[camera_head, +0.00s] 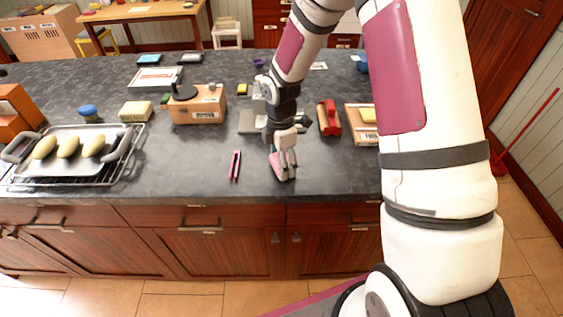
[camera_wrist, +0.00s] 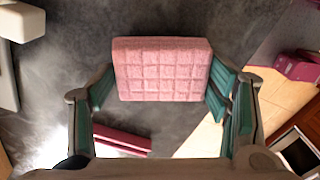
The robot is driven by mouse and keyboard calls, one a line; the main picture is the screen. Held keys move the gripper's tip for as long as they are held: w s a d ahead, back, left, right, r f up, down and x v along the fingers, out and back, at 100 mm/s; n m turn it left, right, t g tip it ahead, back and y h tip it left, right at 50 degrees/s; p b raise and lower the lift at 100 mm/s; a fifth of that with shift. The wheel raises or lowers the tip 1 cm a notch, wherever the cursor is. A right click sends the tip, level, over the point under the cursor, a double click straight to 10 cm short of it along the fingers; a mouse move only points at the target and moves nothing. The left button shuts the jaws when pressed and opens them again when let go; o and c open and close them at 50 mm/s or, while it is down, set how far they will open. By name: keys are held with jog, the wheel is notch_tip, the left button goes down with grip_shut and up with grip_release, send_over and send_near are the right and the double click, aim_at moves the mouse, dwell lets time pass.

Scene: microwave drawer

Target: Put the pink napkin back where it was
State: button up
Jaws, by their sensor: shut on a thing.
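The pink napkin (camera_wrist: 162,70) is a folded, quilted block between the fingers of my gripper (camera_wrist: 160,92) in the wrist view. In the head view, part of the napkin (camera_head: 278,166) shows beside the fingertips of my gripper (camera_head: 285,160), near the counter's front edge. My gripper points down and is shut on the napkin. I cannot tell whether its underside touches the counter. The fingers hide part of it in the head view.
Pink tongs (camera_head: 235,165) lie left of my gripper on the dark counter (camera_head: 190,175). A red device (camera_head: 328,118) and a wooden board (camera_head: 360,138) stand to the right. A wooden box (camera_head: 199,106) is behind left. A tray of rolls (camera_head: 75,160) is far left.

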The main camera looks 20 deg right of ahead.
jog(key=shift+f, duration=0.45)
jog(key=shift+f, duration=0.15)
jog(key=o, duration=1.3)
